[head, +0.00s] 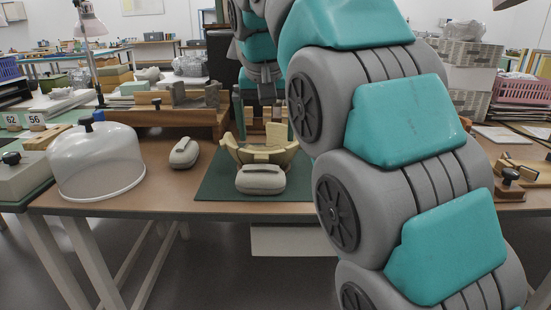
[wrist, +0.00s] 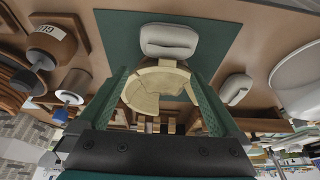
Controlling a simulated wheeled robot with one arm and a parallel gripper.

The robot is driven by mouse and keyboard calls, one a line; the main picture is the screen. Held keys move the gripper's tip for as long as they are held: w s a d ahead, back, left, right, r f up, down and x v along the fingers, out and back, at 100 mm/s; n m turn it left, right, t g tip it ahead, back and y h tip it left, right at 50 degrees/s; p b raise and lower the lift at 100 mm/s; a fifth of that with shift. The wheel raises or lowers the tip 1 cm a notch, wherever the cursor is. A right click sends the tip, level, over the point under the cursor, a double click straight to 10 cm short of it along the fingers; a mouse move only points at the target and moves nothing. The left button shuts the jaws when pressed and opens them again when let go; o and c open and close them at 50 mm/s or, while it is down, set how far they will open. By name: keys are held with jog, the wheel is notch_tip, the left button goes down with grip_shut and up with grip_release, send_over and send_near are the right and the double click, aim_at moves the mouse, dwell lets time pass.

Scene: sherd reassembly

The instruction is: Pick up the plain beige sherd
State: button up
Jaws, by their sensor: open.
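Pale beige sherds form a partial bowl (head: 284,158) on a green mat (head: 214,184), behind a grey cushion (head: 261,179). A plain beige sherd (head: 261,155) shows in the middle of this bowl; I cannot tell whether it is loose or joined. In the wrist view the beige pieces (wrist: 152,92) lie between my fingers, with the cushion (wrist: 168,41) beyond them. My gripper (head: 264,124) is open, pointing down over the back of the bowl. Its green fingers stand apart on both sides in the wrist view (wrist: 160,85), with nothing visibly held. My arm hides the table right of the bowl.
A clear dome (head: 97,163) with a black knob stands at the left. A second grey cushion (head: 185,153) lies left of the mat. A wooden rig (head: 170,114) stands behind. Knobbed wooden tools (head: 510,184) lie at the right. Bare tabletop shows left of the mat.

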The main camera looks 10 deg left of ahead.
aim_at(261, 155)
jog(key=shift+w+a+f+b, duration=0.15)
jog(key=shift+w+a+f, duration=0.25)
jog(key=shift+a, duration=0.2)
jog(key=shift+w+a+f+b, duration=0.15)
jog(key=shift+w+a+f, duration=0.2)
jog(key=shift+a, duration=0.2)
jog(key=shift+w+d+f, duration=0.15)
jog(key=shift+f, duration=0.75)
jog(key=shift+x, duration=1.6)
jog(key=shift+d, duration=0.1)
jog(key=shift+c, duration=0.4)
jog(key=c, duration=1.5)
jog(key=shift+r, duration=0.15)
